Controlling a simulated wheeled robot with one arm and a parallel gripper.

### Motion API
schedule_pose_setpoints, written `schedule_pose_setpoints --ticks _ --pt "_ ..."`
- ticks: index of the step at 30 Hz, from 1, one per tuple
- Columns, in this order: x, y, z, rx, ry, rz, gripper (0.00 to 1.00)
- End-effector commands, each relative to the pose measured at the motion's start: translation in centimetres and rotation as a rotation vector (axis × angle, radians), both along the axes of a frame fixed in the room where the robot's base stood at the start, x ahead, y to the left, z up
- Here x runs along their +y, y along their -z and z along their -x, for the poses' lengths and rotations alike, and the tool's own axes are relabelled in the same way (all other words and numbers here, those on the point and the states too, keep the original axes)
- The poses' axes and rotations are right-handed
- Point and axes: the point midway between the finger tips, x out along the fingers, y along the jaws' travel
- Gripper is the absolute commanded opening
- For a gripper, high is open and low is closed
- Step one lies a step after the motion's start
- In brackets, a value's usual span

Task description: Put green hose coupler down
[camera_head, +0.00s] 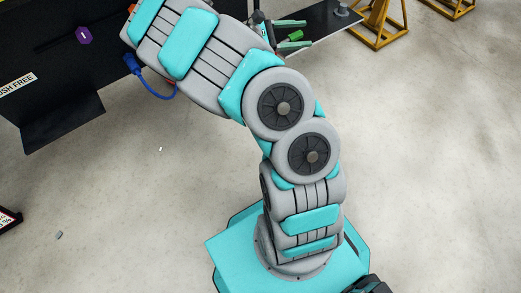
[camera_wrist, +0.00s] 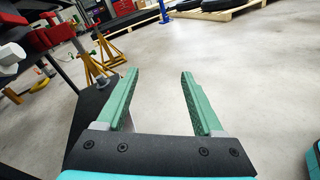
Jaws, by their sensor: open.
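The green hose coupler (camera_head: 293,36) shows as a small bright green piece between my gripper's fingers in the head view. It appears over or beside the dark shelf (camera_head: 325,20); I cannot tell whether it rests on it. My gripper (camera_head: 304,33) has its two green fingers spread apart. In the wrist view my gripper (camera_wrist: 160,73) is also open, and no coupler can be made out between the fingers, only floor. The arm hides part of the bench beside the gripper.
Yellow stands (camera_head: 380,24) are on the floor beyond the shelf. A purple piece (camera_head: 84,35) and a blue plug with cable (camera_head: 150,80) are on the dark trailer at left. A pallet (camera_wrist: 215,11) lies far back. The concrete floor is mostly clear.

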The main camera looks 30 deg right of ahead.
Motion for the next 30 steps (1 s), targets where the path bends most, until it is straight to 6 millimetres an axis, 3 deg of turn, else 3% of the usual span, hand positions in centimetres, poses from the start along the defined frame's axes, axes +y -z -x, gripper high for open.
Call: schedule_pose_setpoints --ticks 1,6,14,23,30 --pt "0.2 -1.4 1.7 -0.058 0.046 -0.017 0.69" --pt "1.6 -3.8 7.3 -0.241 0.192 -0.098 0.69" --pt "6.0 -4.7 14.6 -0.497 0.391 -0.273 0.69" --pt "14.1 -3.5 20.8 -0.732 0.586 -0.540 0.69" --pt "22.1 -2.6 24.7 -0.849 0.713 -0.792 0.69"
